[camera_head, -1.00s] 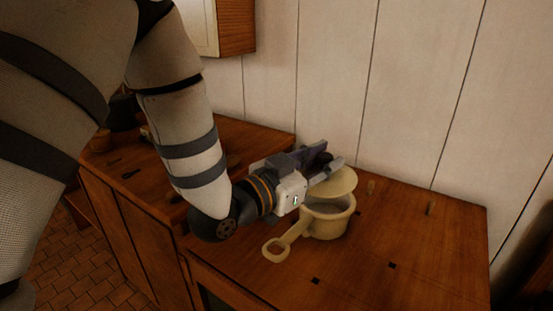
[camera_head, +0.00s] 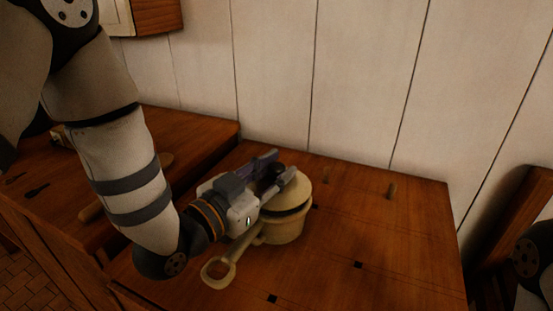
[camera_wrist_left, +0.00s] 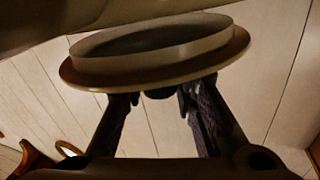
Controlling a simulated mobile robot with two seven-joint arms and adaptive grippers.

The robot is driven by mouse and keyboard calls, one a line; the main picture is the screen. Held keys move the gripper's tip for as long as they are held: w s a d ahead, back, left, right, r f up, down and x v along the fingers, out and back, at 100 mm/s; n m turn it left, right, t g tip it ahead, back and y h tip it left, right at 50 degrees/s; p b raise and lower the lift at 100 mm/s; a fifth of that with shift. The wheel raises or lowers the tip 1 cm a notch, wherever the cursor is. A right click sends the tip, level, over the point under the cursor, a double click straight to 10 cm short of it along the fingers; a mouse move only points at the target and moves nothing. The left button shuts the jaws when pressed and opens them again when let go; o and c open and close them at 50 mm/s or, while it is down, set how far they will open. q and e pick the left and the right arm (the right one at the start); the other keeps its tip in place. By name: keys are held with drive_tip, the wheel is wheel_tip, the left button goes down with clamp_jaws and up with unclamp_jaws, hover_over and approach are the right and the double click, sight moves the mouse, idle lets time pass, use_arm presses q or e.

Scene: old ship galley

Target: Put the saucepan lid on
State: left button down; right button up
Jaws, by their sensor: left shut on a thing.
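The cream saucepan (camera_head: 287,231) stands on the wooden counter, its looped handle (camera_head: 219,270) pointing to the front left. My left gripper (camera_head: 283,178) is shut on the saucepan lid (camera_head: 303,190), above the pan. In the left wrist view, the fingers (camera_wrist_left: 160,98) grip the lid's knob, and the lid (camera_wrist_left: 150,70) appears as a round disc with a raised inner ring. Part of the saucepan (camera_wrist_left: 60,20) shows along the upper left there, with a gap between it and the lid. The gripper hides part of the lid in the head view. My right gripper is out of view.
The right part of the counter is mostly clear. A pale plank wall (camera_head: 360,80) rises behind, and another counter (camera_head: 190,135) adjoins at left.

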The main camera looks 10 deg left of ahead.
use_arm(q)
drive_tip(key=shift+r, duration=0.15)
idle(0.5)
drive_tip(key=shift+f, duration=1.1)
drive_tip(key=c, duration=1.2)
unclamp_jaws()
drive_tip(key=v, duration=0.7)
drive_tip(key=shift+s+a, duration=0.15)
drive_tip(key=shift+s, duration=0.1)
